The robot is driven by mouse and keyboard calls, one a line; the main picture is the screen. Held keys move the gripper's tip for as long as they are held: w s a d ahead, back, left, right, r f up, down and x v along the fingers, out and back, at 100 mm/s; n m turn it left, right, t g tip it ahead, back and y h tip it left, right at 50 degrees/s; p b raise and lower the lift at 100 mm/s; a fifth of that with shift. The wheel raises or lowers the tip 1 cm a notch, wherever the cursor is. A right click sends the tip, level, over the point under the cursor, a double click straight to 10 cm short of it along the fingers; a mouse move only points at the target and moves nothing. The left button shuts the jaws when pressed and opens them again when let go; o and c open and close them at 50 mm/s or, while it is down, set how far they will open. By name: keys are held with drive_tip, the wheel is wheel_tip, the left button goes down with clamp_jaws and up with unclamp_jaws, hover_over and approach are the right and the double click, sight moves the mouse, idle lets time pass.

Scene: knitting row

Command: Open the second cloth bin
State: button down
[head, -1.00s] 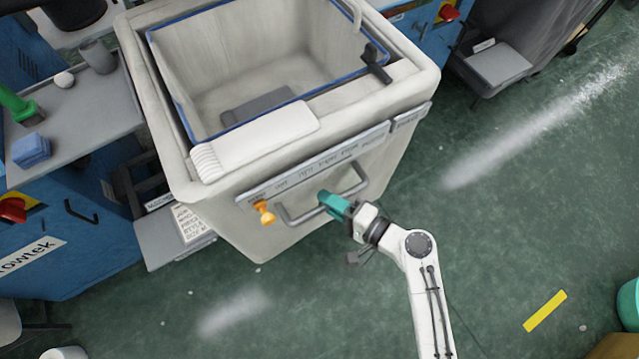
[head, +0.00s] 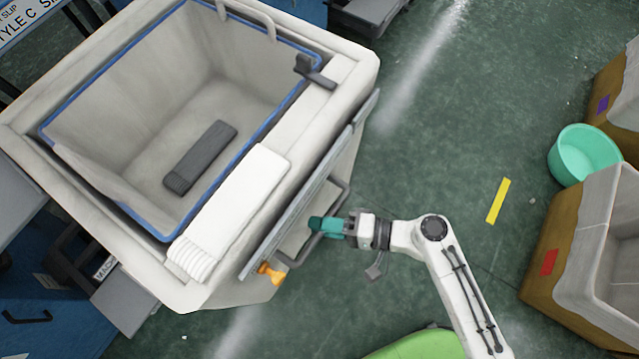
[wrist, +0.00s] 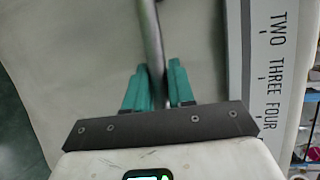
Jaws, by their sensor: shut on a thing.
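A large pale cloth bin (head: 40,137) fills the left of the head view. Its top is open and shows a blue-rimmed inner tub. A grey bar handle (head: 341,186) runs along its front, under a grey label strip (head: 300,197). My gripper (head: 318,225), with teal fingers, is shut on this handle. In the wrist view the handle (wrist: 151,30) passes between the teal fingers (wrist: 155,82). The label strip there (wrist: 268,60) reads "TWO THREE FOUR". I cannot tell from this which bin counts as second.
A folded white ribbed cloth (head: 235,205) lies on the bin's rim, and a dark grey piece (head: 200,157) lies inside. An orange knob (head: 270,273) sticks out in front. Brown-based bins (head: 548,245) and a green tub (head: 583,153) stand at right.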

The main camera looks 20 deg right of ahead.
drive_tip(key=c, duration=1.1)
unclamp_jaws()
drive_tip(key=shift+o, duration=0.2)
drive_tip(key=b+v, duration=0.1)
drive_tip(key=v, duration=0.9)
drive_tip(key=shift+s+d, duration=0.2)
drive_tip(key=shift+d, duration=0.15)
